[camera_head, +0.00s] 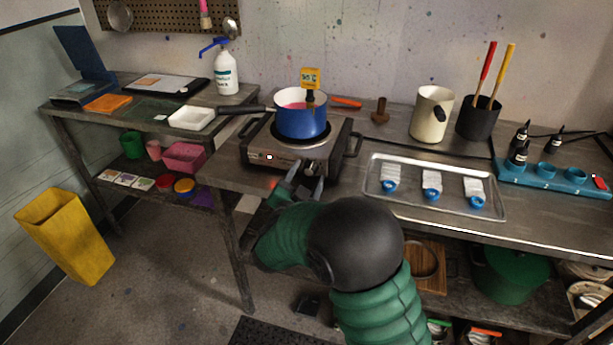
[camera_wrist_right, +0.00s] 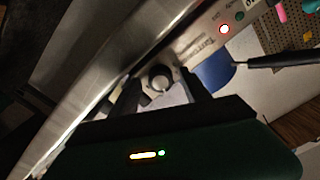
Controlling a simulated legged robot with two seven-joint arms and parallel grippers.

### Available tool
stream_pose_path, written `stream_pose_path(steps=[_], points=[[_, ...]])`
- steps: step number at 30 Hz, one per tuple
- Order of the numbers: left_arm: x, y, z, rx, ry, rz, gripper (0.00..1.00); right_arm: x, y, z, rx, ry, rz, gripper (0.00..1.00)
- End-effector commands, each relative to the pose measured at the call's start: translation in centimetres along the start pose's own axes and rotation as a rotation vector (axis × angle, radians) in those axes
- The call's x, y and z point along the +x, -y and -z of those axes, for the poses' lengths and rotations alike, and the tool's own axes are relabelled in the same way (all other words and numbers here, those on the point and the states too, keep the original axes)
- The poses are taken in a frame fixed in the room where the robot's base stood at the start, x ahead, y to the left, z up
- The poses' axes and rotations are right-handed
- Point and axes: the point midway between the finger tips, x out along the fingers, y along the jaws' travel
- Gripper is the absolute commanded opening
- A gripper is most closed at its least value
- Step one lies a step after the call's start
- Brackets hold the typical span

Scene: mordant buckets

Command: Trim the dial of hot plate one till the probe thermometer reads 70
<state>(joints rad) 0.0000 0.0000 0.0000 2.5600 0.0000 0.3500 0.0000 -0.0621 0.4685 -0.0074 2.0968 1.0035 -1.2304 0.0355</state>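The hot plate (camera_head: 262,157) is a steel box at the front of the bench, with a blue pot (camera_head: 300,122) on it. The probe thermometer (camera_head: 310,78) is a yellow unit standing at the pot; its digits are too small to read surely. My right gripper (camera_head: 303,190) is at the hot plate's front face. In the right wrist view, the round dial (camera_wrist_right: 160,77) lies between the spread fingers of this gripper (camera_wrist_right: 163,88), with gaps showing beside it. My left gripper is not in view.
A red lamp (camera_wrist_right: 224,29) glows on the hot plate's panel. A steel tray (camera_head: 400,203) with several white packets lies to the right. A cream jug (camera_head: 431,115) and a dark pot with sticks (camera_head: 477,120) stand behind. The pot's handle (camera_head: 240,110) points left.

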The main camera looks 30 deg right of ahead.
Motion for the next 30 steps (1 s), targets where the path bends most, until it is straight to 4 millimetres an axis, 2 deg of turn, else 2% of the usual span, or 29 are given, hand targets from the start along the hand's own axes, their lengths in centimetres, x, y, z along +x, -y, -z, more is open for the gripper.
stream_pose_path(steps=[7, 11, 24, 27, 30], points=[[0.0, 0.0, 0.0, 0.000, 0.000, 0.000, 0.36, -0.1, 0.1, 0.1, 0.000, -0.001, 0.001, 0.55], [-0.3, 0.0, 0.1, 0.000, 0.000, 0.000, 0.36, -1.6, 0.2, 0.1, 0.001, 0.001, 0.002, 0.55], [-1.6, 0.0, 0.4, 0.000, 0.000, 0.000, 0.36, -13.7, 0.2, -0.1, -0.001, 0.003, 0.004, 0.55], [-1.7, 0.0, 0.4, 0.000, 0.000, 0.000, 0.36, -15.5, 0.1, -0.1, -0.001, 0.003, 0.003, 0.55], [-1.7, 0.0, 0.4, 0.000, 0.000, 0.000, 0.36, -16.5, 0.1, -0.1, -0.001, 0.000, 0.001, 0.55]])
